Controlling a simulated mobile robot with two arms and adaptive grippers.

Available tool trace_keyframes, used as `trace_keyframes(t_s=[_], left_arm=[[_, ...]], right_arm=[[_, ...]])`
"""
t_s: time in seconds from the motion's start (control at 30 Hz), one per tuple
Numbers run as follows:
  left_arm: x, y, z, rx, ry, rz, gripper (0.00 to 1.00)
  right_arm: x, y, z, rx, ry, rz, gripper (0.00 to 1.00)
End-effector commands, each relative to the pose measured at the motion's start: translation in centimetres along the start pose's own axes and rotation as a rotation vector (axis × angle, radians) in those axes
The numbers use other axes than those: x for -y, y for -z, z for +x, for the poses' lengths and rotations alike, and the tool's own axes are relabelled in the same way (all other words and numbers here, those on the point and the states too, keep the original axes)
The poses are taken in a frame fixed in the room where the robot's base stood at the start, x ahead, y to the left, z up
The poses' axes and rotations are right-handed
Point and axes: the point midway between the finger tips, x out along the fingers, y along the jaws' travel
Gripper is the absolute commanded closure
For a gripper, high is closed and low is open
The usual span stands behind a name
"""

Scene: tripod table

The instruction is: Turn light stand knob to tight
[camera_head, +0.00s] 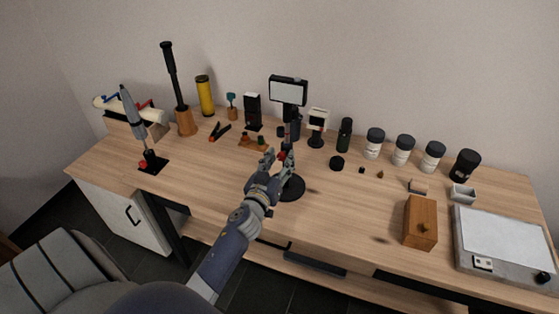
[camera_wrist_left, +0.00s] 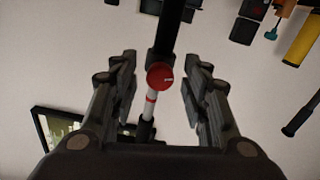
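The light stand has a round black base (camera_head: 292,188), a thin upright pole and a rectangular light panel (camera_head: 288,91) on top. Its red round knob (camera_head: 281,156) sits low on the pole, partly behind my gripper. My left gripper (camera_head: 279,163) reaches in from the front, at the pole. In the left wrist view the red knob (camera_wrist_left: 160,76) lies between the two spread fingers, with a visible gap on each side. The left gripper is open and holds nothing. My right gripper is in no view.
Several jars line the back right. A wooden box (camera_head: 420,223) is at the front right. The table (camera_head: 330,220) is clear in front.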

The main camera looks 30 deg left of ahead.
Motion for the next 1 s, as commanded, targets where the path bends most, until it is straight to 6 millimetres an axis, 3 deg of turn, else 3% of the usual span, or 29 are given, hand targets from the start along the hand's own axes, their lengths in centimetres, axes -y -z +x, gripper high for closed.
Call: trace_keyframes(t_s=[0.03,0.17,0.63,1.0], left_arm=[[0.01,0.00,-0.01,0.000,0.000,0.000,0.72],[0.02,0.00,-0.02,0.000,0.000,0.000,1.00],[0.02,-0.06,-0.04,0.001,0.000,0.066,1.00],[0.07,-0.13,-0.05,0.002,0.001,0.355,1.00]], right_arm=[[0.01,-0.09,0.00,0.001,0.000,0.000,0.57],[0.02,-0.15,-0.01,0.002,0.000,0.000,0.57],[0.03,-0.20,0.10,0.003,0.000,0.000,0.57],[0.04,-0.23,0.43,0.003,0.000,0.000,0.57]])
